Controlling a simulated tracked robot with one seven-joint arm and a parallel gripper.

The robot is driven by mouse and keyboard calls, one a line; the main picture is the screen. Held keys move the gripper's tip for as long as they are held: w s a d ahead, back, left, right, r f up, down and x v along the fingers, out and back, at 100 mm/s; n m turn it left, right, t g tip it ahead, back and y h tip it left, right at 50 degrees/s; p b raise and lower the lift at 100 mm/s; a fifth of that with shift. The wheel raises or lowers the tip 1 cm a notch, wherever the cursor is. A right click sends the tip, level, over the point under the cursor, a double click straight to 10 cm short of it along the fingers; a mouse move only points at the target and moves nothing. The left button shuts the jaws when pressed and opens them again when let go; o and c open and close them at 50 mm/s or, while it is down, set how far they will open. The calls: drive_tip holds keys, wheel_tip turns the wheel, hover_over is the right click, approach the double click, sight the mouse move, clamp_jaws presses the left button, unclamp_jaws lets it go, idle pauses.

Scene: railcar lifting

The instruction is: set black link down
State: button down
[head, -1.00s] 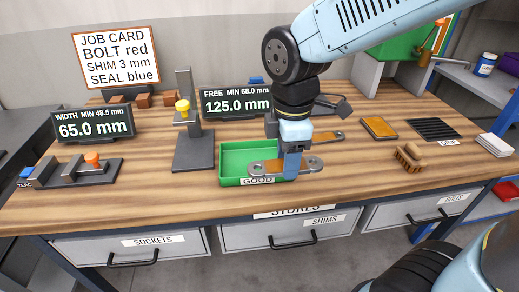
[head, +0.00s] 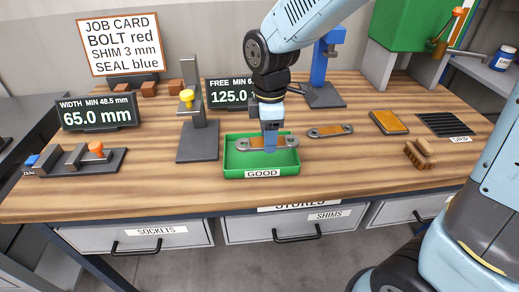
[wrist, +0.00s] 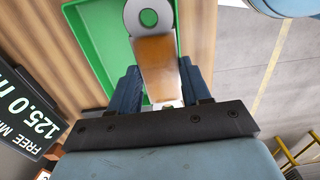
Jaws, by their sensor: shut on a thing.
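My gripper (head: 270,146) points down over the green GOOD tray (head: 262,173) and is shut on a link (head: 288,142). The link has grey ringed ends and an orange-brown middle, not a plainly black body. It lies crosswise over the back part of the tray, and I cannot tell whether it touches the tray floor. In the wrist view the link (wrist: 154,55) runs between the two blue fingers (wrist: 162,88), with one ringed end showing and the other hidden. A second, similar link (head: 330,131) lies on the bench right of the tray.
A gauge stand with a yellow knob (head: 197,140) stands left of the tray, near the FREE display (head: 230,93). A blue press (head: 325,75) stands behind. The bench front is clear.

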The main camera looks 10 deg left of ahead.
hover_over(260, 158)
wheel_tip(260, 158, down, 5)
drive_tip(key=shift+f, duration=1.55)
drive_tip(key=shift+d+f, duration=0.1)
drive_tip(key=c, duration=0.5)
unclamp_jaws()
